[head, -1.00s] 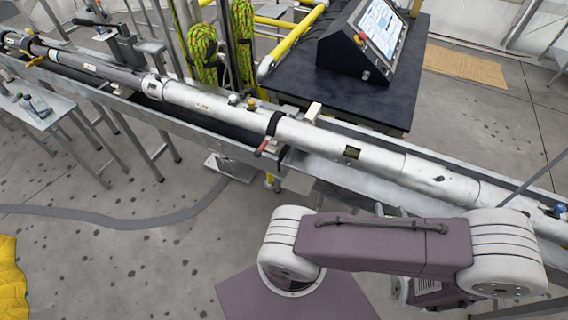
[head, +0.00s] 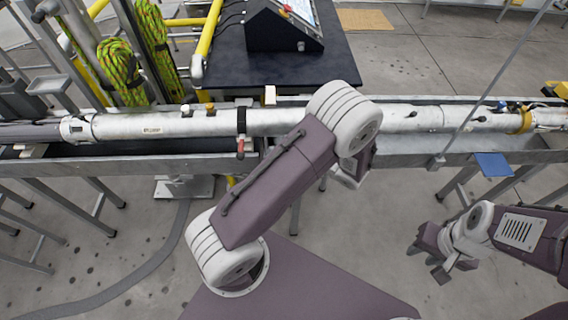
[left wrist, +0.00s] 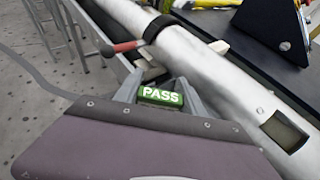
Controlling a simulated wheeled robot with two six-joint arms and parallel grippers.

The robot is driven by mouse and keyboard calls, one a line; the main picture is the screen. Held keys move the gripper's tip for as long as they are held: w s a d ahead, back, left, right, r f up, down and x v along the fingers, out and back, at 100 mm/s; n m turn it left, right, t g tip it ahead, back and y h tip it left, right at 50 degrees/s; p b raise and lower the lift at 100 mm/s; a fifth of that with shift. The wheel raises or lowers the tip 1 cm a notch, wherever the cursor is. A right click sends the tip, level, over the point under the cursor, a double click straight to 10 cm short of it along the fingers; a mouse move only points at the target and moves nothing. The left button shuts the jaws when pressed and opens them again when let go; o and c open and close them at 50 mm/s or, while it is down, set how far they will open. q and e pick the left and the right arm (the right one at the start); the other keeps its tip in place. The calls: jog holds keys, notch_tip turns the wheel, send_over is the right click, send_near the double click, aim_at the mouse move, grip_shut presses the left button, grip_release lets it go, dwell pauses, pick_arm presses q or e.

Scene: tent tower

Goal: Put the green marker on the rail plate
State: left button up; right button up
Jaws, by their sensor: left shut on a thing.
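The green marker (left wrist: 161,96), lettered PASS, sits between the fingertips of my left gripper (left wrist: 160,92) in the left wrist view. The gripper is shut on it, beside the long white tube and its trough. In the head view my left arm crosses in front of the tube, and the left gripper and marker are hidden behind it. A flat blue plate (head: 493,165) lies on the front edge of the metal rail (head: 410,160), right of my left arm; I take it as the rail plate. My right gripper (head: 428,262) is low at the right, apparently open and empty.
The long white tube (head: 190,125) lies along the trough, with a black strap and red-handled clamp (head: 241,145). A dark table with a console (head: 285,30) stands behind. A thin grey rod (head: 490,90) slants down to the rail left of the blue plate.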

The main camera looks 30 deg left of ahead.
pick_arm(q)
jog(key=f, duration=0.2)
jog(key=shift+w+d+f, duration=0.1)
jog(key=shift+w+f, duration=0.1)
jog(key=shift+f, duration=0.1)
jog(key=shift+s+f, duration=0.1)
jog(key=shift+f, duration=2)
jog(key=o, duration=1.3)
jog(key=shift+o, duration=0.2)
